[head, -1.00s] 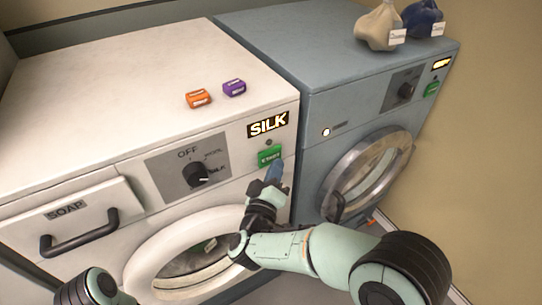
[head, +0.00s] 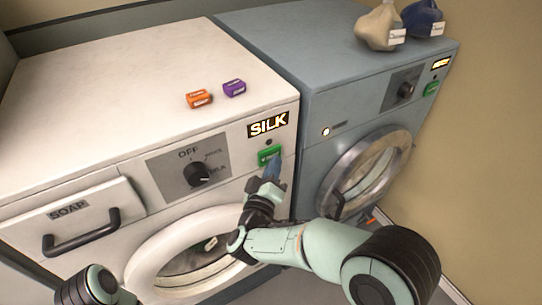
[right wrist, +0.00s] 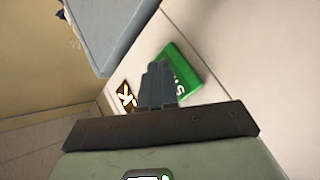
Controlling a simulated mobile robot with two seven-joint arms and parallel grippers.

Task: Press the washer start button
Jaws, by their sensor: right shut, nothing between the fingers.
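The white washer (head: 150,90) stands at the left with a lit SILK sign (head: 268,124). Below the sign is its green start button (head: 268,153), partly hidden by my right gripper (head: 273,168). That gripper is shut and empty, its blue-grey fingertips at the button's lower right. In the right wrist view, the shut fingers (right wrist: 160,82) overlap the edge of the green button (right wrist: 184,68). I cannot tell whether they touch it. The dial (head: 198,174) has its pointer turned towards the right, near the SILK label. Only part of my left arm shows, not its gripper.
A blue-grey machine (head: 330,75) with a round door (head: 368,175) stands close on the right. An orange box (head: 199,98) and a purple box (head: 234,88) lie on the white washer. The soap drawer (head: 75,218) is at the lower left.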

